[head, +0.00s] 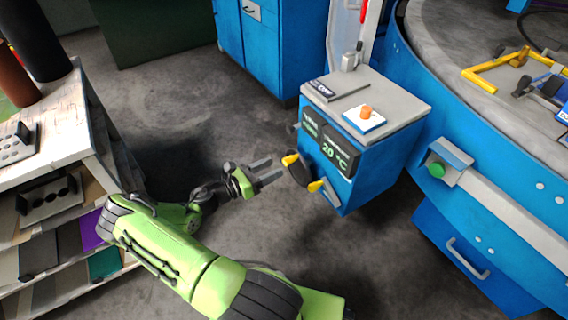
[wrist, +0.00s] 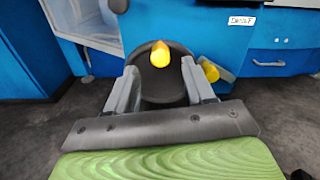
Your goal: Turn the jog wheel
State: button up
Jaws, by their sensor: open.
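My gripper (head: 270,172) is open and empty, just left of the wheel in the head view. It also shows in the wrist view (wrist: 160,82). I cannot tell whether a finger touches the wheel.
The cabinet has a display reading 20 °C (head: 335,150) and an orange knob (head: 366,112) on top. A green button (head: 436,170) is on the large blue machine at right. A cluttered shelf (head: 60,150) stands left. Grey floor between is clear.

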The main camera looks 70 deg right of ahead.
aim_at(284, 162)
jog(key=b+x, duration=0.1)
jog(key=x, duration=0.5)
jog(key=shift+s+d, duration=0.1)
grip_shut()
